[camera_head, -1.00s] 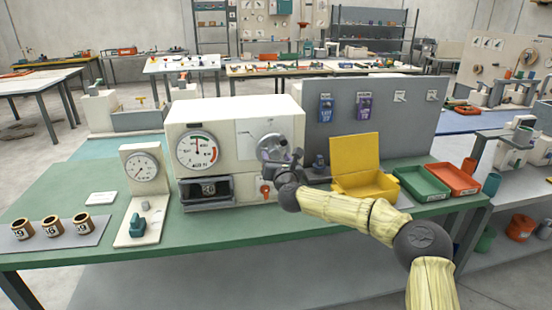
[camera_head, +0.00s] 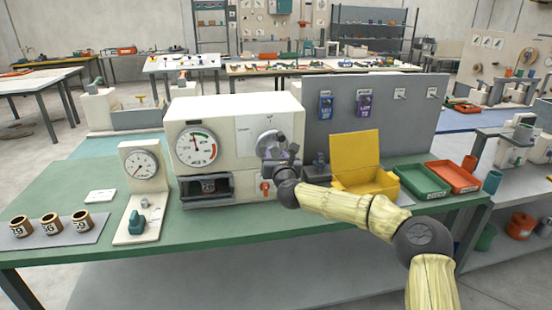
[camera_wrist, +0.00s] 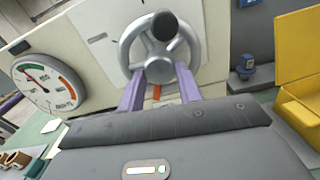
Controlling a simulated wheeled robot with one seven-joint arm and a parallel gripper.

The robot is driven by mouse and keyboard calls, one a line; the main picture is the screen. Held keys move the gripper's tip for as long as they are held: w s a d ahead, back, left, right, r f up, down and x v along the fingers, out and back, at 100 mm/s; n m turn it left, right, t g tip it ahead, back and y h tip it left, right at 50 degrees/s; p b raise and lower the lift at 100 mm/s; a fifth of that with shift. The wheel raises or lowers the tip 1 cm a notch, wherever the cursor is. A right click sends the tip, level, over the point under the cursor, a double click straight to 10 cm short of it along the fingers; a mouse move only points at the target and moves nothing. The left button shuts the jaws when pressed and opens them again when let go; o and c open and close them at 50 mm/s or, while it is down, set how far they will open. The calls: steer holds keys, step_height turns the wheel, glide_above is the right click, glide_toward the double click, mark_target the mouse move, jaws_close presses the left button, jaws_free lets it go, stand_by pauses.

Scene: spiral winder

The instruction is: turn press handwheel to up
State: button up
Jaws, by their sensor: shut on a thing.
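The press (camera_head: 235,117) is a cream box on the green bench with a round dial gauge (camera_head: 196,147) on its left front. The grey press handwheel (camera_head: 268,139) is on its right front, partly covered by my gripper (camera_head: 268,158). In the wrist view the handwheel (camera_wrist: 139,50) shows a rim, spokes and a dark round knob (camera_wrist: 165,26) at the top. My gripper's purple fingers (camera_wrist: 165,75) are shut on the lower part of the handwheel. The exact contact is partly hidden. The gauge needle points up and slightly left.
An orange-red part (camera_head: 265,187) sits just below the wheel. A yellow open box (camera_head: 357,160), a green tray (camera_head: 423,181) and a red tray (camera_head: 455,177) stand to the right. A small gauge stand (camera_head: 143,172) is to the left.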

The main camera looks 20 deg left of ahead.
steer(key=n+b, duration=0.2)
steer(key=n, duration=0.3)
steer(key=shift+b, duration=0.35)
steer(key=n+b, duration=0.1)
steer(key=n, duration=0.4)
steer(key=shift+r+b, duration=0.15)
steer(key=shift+b, duration=0.2)
steer(key=n, duration=0.4)
steer(key=shift+r+n+b, duration=0.1)
steer(key=shift+n+b, duration=0.2)
steer(key=shift+n, duration=0.1)
steer(key=n, duration=0.5)
steer(key=shift+n, duration=0.3)
steer(key=n, duration=0.5)
steer(key=shift+r, duration=0.1)
steer(key=n, duration=1.1)
steer(key=shift+a, duration=0.1)
steer(key=shift+n+b, duration=0.35)
steer(key=shift+n, duration=1.75)
